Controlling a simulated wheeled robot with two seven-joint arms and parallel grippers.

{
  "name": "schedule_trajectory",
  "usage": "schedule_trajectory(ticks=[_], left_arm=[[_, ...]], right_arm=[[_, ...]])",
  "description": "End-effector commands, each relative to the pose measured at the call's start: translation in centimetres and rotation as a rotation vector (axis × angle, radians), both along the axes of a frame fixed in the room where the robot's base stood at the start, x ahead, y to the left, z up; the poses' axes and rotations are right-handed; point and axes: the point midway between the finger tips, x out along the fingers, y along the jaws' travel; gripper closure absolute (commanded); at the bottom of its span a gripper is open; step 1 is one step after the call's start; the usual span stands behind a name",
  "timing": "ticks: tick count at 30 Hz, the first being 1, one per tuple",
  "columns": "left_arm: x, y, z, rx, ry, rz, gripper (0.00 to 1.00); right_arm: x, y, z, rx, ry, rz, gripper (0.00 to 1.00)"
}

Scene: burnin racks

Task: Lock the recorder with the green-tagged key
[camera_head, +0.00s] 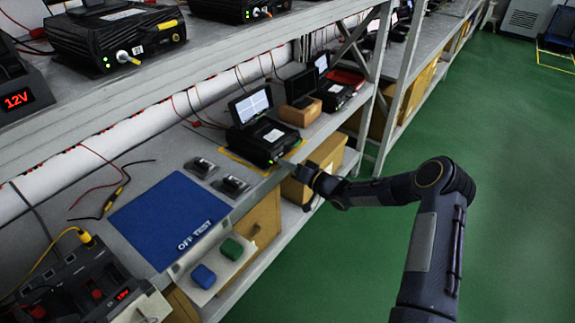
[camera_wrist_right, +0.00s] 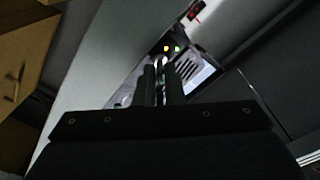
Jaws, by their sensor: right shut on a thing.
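The recorder (camera_head: 262,142) is a black box with a raised lit screen and a green light, on the lower shelf inside a yellow outline. My right gripper (camera_head: 300,172) is at the shelf's front edge, just right of and nearer than the recorder. In the right wrist view its fingers (camera_wrist_right: 162,78) are shut on a thin, shiny piece that looks like a key. No green tag shows on it. Beyond the fingertips are a lit yellow and a green light and a vented panel (camera_wrist_right: 190,68). I cannot tell whether the piece touches the recorder. My left gripper is out of view.
A white tray (camera_head: 222,262) at the shelf's front holds a green block (camera_head: 231,249) and a blue block (camera_head: 203,276). Behind it lie a blue mat (camera_head: 165,215) and two small dark devices (camera_head: 231,186). More recorders stand beyond.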

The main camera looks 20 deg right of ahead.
Motion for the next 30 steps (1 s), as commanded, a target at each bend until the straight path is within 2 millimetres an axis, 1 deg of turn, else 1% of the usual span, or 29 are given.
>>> schedule_trajectory(ticks=[5,11,17,30], left_arm=[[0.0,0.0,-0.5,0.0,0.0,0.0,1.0],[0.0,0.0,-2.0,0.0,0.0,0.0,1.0],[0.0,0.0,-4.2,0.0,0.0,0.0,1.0],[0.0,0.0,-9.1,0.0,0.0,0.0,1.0]], right_arm=[[0.0,0.0,-0.1,-0.019,-0.014,0.0,1.0],[0.0,0.0,-0.3,-0.093,-0.068,0.002,1.0],[0.0,0.0,-0.5,-0.22,-0.162,0.001,1.0],[0.0,0.0,-0.4,-0.559,-0.408,-0.001,1.0]])
